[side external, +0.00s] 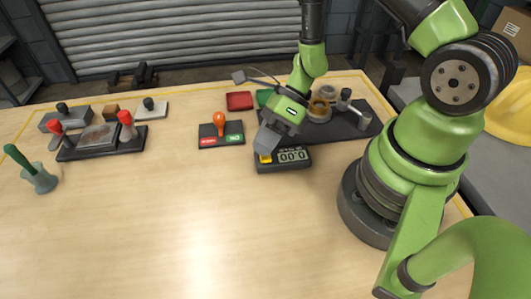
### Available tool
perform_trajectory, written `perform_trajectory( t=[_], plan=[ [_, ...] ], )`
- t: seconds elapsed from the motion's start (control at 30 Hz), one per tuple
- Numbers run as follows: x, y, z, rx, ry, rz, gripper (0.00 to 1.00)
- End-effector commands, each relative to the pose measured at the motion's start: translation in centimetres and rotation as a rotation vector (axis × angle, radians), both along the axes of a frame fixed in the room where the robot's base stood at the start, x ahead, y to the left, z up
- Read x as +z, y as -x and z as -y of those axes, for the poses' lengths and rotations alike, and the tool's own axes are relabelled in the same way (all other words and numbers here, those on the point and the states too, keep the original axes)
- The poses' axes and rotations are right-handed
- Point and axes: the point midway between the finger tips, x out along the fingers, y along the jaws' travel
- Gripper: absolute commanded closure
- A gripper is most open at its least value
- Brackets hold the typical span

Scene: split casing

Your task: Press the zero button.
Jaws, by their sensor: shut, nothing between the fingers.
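A small dark device with a grey display (293,155) showing zeros sits on the wooden table, right of the picture's middle. A yellow button (265,158) is on its left end, partly hidden by my gripper. My gripper (264,150) is shut and empty, pointing down at the button end of the device. From this view I cannot tell whether the fingertips touch the button or hover just above it.
Left of the device is a dark pad with an orange-knobbed lever (219,124) and red and green labels. Behind it are a red tray (239,101) and a dark board (345,122) with metal parts. A fixture with red-handled clamps (126,122) stands far left. The front table is clear.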

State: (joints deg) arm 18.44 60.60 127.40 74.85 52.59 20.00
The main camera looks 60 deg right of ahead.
Motion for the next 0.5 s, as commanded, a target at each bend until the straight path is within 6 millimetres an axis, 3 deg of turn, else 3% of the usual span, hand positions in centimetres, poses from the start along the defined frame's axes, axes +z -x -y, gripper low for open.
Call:
perform_trajectory(
  t=[0.2,0.5],
  plan=[
    [1.15,0.0,0.01,0.001,0.001,0.002,1.0],
    [1.26,0.03,0.0,0.001,0.0,0.001,1.0]
  ],
)
